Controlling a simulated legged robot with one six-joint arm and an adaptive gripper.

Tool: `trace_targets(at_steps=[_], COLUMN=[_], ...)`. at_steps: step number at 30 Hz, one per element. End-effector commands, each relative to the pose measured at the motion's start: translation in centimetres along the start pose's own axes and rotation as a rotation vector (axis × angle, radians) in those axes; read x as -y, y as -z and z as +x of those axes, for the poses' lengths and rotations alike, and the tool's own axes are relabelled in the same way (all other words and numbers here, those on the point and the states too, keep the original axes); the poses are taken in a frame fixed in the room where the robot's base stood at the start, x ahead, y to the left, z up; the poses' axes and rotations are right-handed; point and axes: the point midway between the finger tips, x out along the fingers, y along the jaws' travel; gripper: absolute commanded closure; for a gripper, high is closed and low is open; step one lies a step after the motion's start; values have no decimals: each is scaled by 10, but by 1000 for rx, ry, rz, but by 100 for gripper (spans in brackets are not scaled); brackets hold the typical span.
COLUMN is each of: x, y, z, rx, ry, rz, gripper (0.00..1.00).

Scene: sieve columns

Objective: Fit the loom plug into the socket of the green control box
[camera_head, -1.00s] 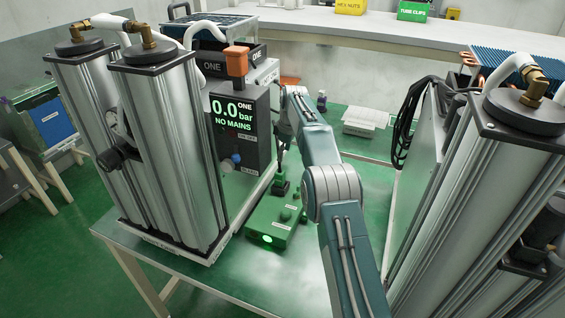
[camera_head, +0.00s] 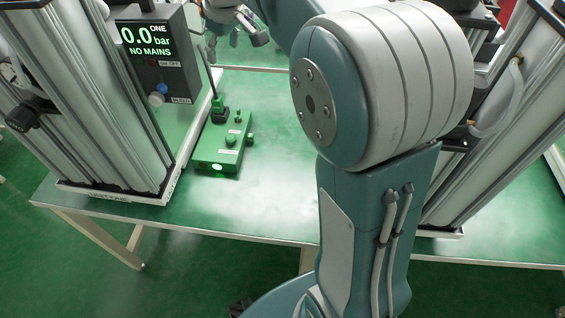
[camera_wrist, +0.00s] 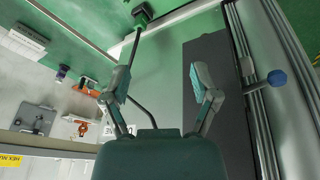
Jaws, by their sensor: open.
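The green control box (camera_head: 228,148) lies on the green bench in the head view, with a lit green lamp on its near end. The loom plug (camera_head: 217,104) stands upright at the black socket (camera_head: 219,116) on the box's far end, its dark cable rising from it. How deep it sits I cannot tell. In the wrist view a dark socket block (camera_wrist: 143,13) shows at the top, with the cable running down past the left finger. My gripper (camera_wrist: 160,82) is open, with nothing between its fingertips. In the head view it is above and beyond the box, partly cut off.
The pressure unit (camera_head: 158,60), reading 0.0 bar and NO MAINS, stands left of the box with metal columns beside it. More columns (camera_head: 500,110) stand at the right. The bench (camera_head: 270,140) is clear right of the box, up to my arm.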

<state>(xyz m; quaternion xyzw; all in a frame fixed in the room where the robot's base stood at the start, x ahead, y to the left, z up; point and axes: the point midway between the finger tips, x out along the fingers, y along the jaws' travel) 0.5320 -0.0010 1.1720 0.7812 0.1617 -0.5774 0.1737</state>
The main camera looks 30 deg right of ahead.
Motion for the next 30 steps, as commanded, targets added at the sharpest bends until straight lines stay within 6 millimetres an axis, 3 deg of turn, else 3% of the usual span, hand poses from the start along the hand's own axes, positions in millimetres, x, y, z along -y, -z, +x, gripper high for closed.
trace_targets(at_steps=[6, 12, 17, 24, 30], x=[35, 67, 92, 125, 135], y=[-59, -118, -167, -233, -255], z=[-32, -44, -44, -26, -15], rx=[-43, -84, -121, -172, -190], ry=[-35, -62, -80, -97, -101], rz=[117, 224, 310, 427, 468], gripper=[23, 23, 23, 23, 23])
